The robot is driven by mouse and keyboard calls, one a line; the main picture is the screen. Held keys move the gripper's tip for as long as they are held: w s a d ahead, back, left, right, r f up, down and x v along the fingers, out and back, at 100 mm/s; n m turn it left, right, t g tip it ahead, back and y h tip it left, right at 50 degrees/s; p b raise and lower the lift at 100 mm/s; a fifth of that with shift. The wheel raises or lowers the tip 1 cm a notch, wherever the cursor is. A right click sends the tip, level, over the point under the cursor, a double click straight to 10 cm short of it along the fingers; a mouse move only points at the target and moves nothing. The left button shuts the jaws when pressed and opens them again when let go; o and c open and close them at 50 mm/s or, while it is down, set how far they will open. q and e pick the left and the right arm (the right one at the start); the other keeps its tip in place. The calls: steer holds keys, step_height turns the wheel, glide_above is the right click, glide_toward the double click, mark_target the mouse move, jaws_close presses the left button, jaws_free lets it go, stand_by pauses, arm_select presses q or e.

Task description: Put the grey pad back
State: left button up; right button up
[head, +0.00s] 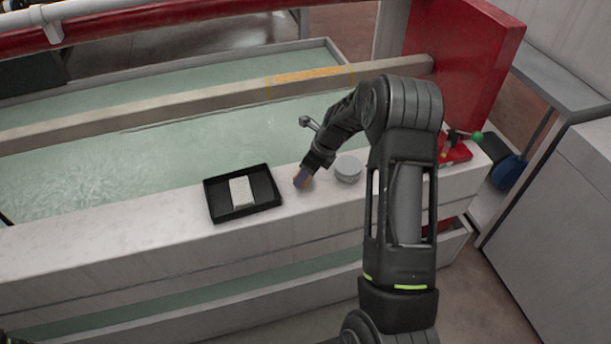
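A black tray (211,201) lies on the pale front ledge. A light grey-white block (241,192), possibly the grey pad, lies in its middle. A round grey piece (348,168) stands on the ledge to the right of my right gripper. My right gripper (306,174) points down at the ledge, between the tray and the round piece. The fingers are too small and hidden to read.
A trough with pale green panels (60,180) lies behind the ledge, with a long beam (200,100) across it. A metal handle (310,123) stands behind my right wrist. A red block with a green-knobbed lever (455,152) is at right. The ledge left of the tray is clear.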

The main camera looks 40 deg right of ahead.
steer(key=shift+f, duration=0.75)
steer(key=o, duration=1.4)
steer(key=shift+f, duration=0.1)
steer(key=v, duration=1.2)
steer(key=shift+w, duration=0.1)
